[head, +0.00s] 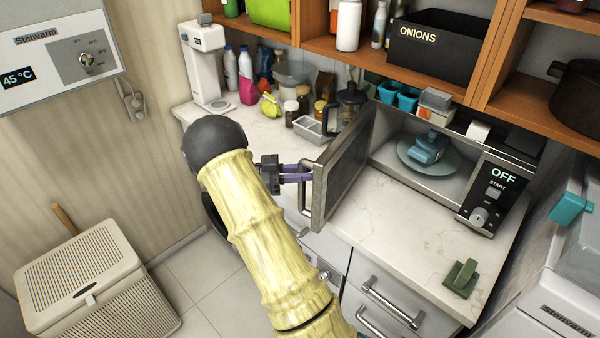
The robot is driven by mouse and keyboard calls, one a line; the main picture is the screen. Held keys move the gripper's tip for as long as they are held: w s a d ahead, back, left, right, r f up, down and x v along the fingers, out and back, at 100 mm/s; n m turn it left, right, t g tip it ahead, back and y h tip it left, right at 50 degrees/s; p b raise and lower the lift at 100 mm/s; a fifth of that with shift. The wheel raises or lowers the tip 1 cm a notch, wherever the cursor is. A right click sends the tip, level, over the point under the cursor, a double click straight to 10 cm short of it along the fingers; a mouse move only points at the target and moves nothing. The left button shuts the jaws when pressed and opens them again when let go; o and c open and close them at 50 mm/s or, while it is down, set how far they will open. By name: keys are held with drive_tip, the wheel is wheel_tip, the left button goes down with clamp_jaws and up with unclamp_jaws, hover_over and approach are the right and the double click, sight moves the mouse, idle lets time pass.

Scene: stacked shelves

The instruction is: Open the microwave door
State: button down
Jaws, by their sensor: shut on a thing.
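The microwave (487,196) stands on the counter under the shelves, its panel reading OFF. Its door (344,165) stands well open, swung out toward the left over the counter's front edge. My gripper (305,174) has purple fingers and is shut on the door handle (305,203), at its upper part on the left side of the door. The fingertips are partly hidden behind the handle. Inside the open microwave a blue object (428,148) sits on a round plate (402,157).
Jars, bottles and a grey tray (309,127) stand on the counter behind the door. A green object (461,278) lies on the counter at the front right. The counter before the microwave is otherwise clear. Drawers with handles (392,302) lie below. A wicker hamper (95,285) stands at the lower left.

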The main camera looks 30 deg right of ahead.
drive_tip(key=shift+s+d+r, duration=0.1)
drive_tip(key=shift+s+d, duration=0.15)
drive_tip(key=c, duration=1.5)
unclamp_jaws()
drive_tip(key=shift+o, duration=0.8)
drive_tip(key=shift+w+d, duration=0.15)
drive_tip(key=b+v, duration=0.4)
drive_tip(key=v, duration=1.4)
